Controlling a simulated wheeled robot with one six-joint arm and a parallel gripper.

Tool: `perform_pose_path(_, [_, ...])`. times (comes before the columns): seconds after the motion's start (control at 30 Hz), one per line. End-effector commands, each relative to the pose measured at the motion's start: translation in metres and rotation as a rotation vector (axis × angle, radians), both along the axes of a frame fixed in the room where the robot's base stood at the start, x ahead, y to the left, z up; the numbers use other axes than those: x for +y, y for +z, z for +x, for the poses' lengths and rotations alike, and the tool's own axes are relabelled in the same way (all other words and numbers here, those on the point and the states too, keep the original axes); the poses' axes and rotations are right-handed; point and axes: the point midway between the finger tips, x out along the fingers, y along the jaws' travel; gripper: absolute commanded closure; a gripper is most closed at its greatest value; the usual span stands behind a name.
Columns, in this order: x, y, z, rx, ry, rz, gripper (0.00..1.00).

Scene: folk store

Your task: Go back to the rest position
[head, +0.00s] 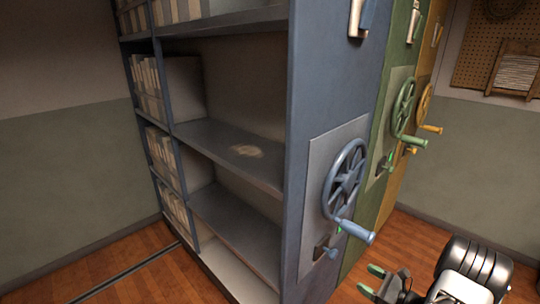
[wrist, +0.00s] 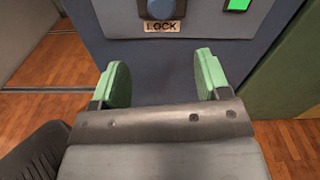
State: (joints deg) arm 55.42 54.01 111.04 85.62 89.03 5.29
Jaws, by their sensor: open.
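My gripper (head: 373,282) is at the bottom right of the head view, low in front of the blue shelf unit. Its two green fingers are apart, with nothing between them. In the wrist view my gripper (wrist: 160,82) points at the blue end panel (wrist: 190,50), open and empty. A lock plate (wrist: 162,27) marked LOCK, with a blue knob (wrist: 161,8) above it and a lit green light (wrist: 238,4) to the right, lies just beyond the fingers. I see no contact with it.
The blue shelf unit (head: 300,200) has a handwheel (head: 345,180) with a crank handle (head: 356,231) sticking out. Green (head: 403,105) and yellow (head: 423,102) handwheels stand behind it. A floor rail (head: 130,272) runs at the left. Wooden floor (head: 420,235) is clear right of the units.

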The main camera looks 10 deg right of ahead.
Motion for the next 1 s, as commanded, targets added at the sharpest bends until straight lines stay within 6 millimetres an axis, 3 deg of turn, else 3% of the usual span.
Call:
perform_pose_path(0.13, [0.024, -0.023, -0.023, 0.1, 0.124, -0.065, 0.3])
perform_pose_path(0.2, [0.038, -0.023, -0.038, 0.144, 0.22, -0.136, 0.3])
perform_pose_path(0.37, [0.077, 0.018, -0.068, 0.197, 0.546, -0.417, 0.3])
perform_pose_path(0.57, [0.11, 0.096, -0.097, 0.152, 0.963, -0.865, 0.3])
perform_pose_path(0.7, [0.126, 0.163, -0.109, 0.046, 1.222, -1.223, 0.3])
perform_pose_path(1.0, [0.167, 0.298, -0.116, -0.293, 1.495, -1.845, 0.3])
